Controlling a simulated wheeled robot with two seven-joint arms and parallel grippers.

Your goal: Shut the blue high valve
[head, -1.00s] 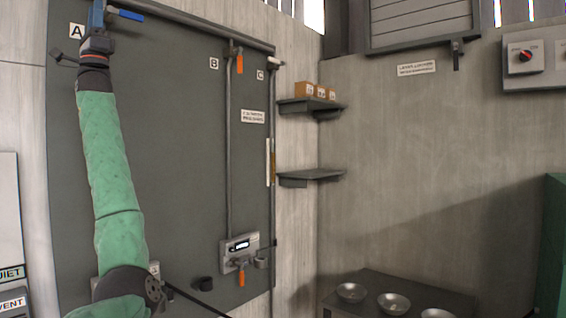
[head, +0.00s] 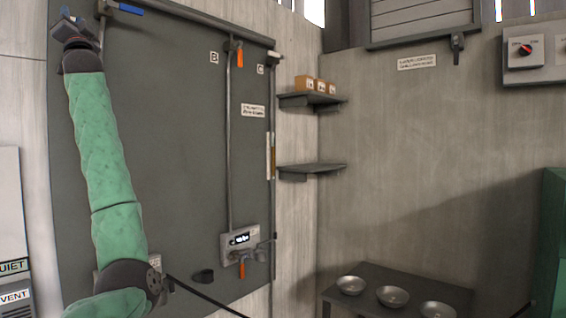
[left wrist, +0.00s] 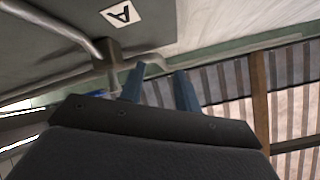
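The blue valve handle (head: 124,7) sits at the top left of the dark wall panel. It lies roughly horizontal, pointing right from the valve body on the pipe (head: 103,12). My left gripper (head: 68,22) is just left of the valve and apart from the handle. In the left wrist view, the two bluish fingers of the left gripper (left wrist: 160,82) stand apart with nothing seen between them. A small part of the blue handle (left wrist: 97,93) shows left of the fingers, partly hidden by the gripper body. My right gripper is not in view.
Two shelves are on the wall; the upper shelf (head: 311,100) bears small boxes. Metal bowls (head: 393,296) stand on a low table (head: 375,274) at lower right.

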